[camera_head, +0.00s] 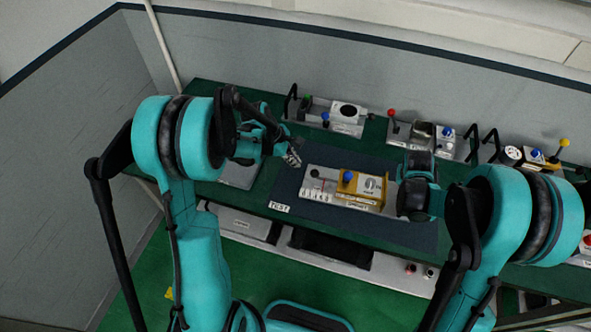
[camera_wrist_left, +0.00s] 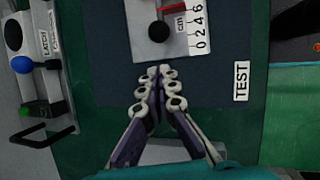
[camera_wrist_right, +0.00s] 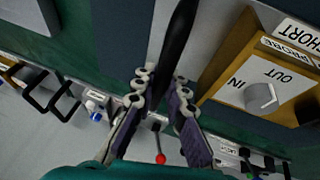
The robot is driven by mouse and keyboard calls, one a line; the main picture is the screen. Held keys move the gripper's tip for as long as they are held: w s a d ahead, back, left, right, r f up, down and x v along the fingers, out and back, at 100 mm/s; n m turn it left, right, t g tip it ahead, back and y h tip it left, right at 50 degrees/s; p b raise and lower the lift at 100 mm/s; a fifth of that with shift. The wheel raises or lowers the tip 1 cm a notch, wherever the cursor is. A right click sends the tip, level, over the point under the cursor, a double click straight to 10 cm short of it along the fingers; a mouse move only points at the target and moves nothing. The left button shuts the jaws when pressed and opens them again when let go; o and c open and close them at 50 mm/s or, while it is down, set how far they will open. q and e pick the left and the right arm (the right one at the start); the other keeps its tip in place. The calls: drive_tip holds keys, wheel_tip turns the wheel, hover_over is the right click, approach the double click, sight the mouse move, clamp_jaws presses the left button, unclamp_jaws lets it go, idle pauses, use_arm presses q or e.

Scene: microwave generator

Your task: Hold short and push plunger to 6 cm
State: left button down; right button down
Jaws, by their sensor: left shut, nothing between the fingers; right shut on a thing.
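The short unit (camera_head: 357,201) lies on the dark mat, with a yellow housing and a label reading SHORT. Its plunger has a black ball knob (camera_wrist_left: 159,31) beside a cm scale (camera_wrist_left: 198,28) marked 0 to 6. A red pointer (camera_wrist_left: 172,8) shows near the 6 end; its exact reading is unclear. My left gripper (camera_head: 293,158) is shut and empty; its fingertips are just short of the black knob in the left wrist view. My right gripper (camera_wrist_right: 160,82) is shut on a black handle (camera_wrist_right: 178,38) at the unit's right end; in the head view my arm hides this grip.
A TEST label (camera_head: 279,207) marks the mat's front left corner. Other units with coloured knobs stand along the back, including a LATCH unit (camera_wrist_left: 40,40) and one with a red knob (camera_head: 392,113).

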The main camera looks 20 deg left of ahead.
use_arm(q)
drive_tip(key=v, duration=0.4)
drive_tip(key=shift+s+a+r, duration=0.1)
drive_tip(key=shift+s+r, duration=0.05)
drive_tip(key=shift+r, duration=0.15)
use_arm(e)
drive_tip(key=c, duration=1.5)
unclamp_jaws()
drive_tip(key=v, duration=1.2)
drive_tip(key=shift+a, duration=0.1)
